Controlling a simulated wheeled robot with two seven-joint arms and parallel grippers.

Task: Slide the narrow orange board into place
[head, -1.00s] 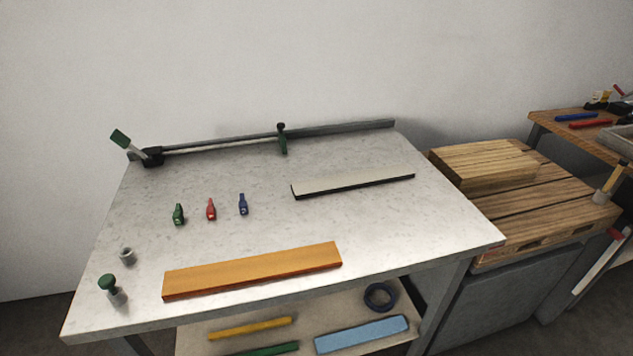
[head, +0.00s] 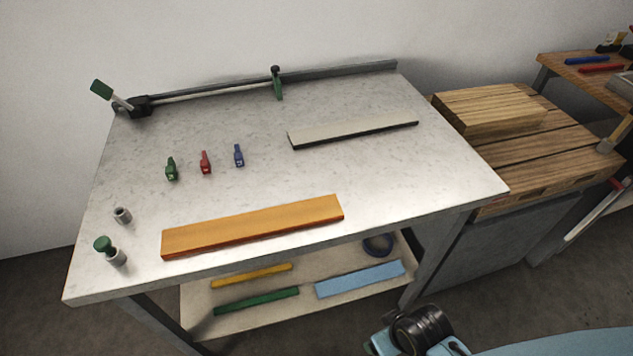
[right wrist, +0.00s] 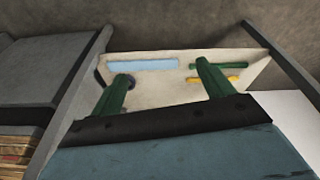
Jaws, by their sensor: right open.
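The narrow orange board (head: 252,227) lies flat near the front edge of the light speckled table (head: 370,185). At the back of the table runs a grey rail (head: 340,74) with a green stop (head: 277,83) on it and a green-handled clamp (head: 125,101) at its left end. My right gripper (right wrist: 165,78) shows in the right wrist view, its two green fingers apart with nothing between them. It points towards the shelf below the table. Part of my right arm shows at the bottom of the head view. My left gripper is not in view.
A pale, dark-edged strip (head: 352,134) lies at the back right. Green (head: 171,170), red (head: 205,162) and blue (head: 239,156) small pieces stand at the left. The lower shelf (head: 200,318) holds coloured bars.

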